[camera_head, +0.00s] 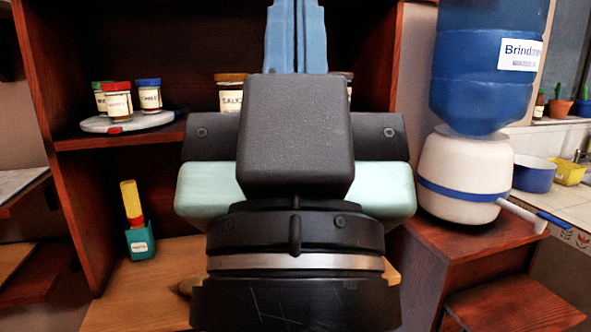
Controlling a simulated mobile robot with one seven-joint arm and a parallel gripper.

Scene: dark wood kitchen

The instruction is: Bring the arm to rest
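My gripper (296,38) rises in the middle of the head view, seen from behind, with its black and pale teal housing in front of the wooden shelf unit.
Spice jars (117,100) stand on a round white tray (95,125) on the shelf at left. More jars (229,92) are partly hidden behind my gripper. A teal holder (140,243) stands lower left. A water dispenser (463,175) stands close at right.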

